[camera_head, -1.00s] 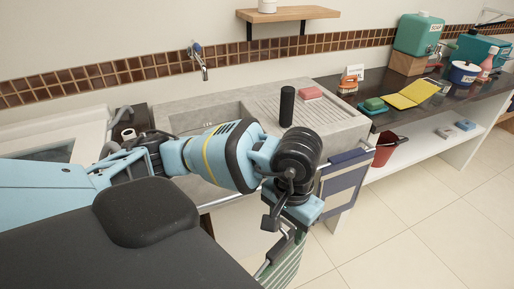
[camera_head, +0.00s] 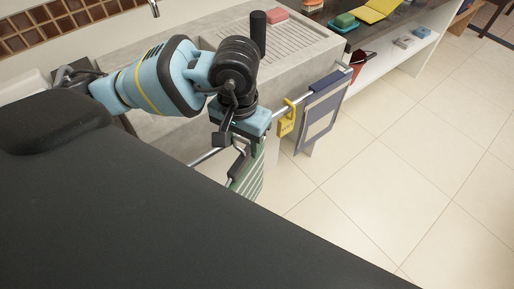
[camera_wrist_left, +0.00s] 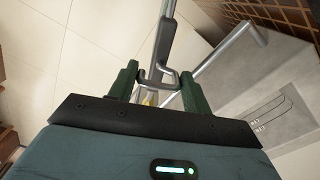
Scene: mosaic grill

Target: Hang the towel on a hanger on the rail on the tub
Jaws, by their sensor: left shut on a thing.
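A green towel with pale stripes (camera_head: 248,178) hangs below my left gripper (camera_head: 240,145) at the front of the tub, largely hidden by the arm and my dark body. The gripper is shut on its hanger. The metal rail (camera_head: 206,158) runs along the front of the grey stone tub (camera_head: 180,140), passing behind the gripper. I cannot tell whether the hook touches the rail. My right gripper is out of view.
A blue and white towel (camera_head: 321,112) hangs at the rail's right end. A yellow item (camera_head: 287,118) hangs between it and my gripper. A black cylinder (camera_head: 258,34) and a pink block (camera_head: 277,15) stand on the tub. The tiled floor (camera_head: 400,170) at right is clear.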

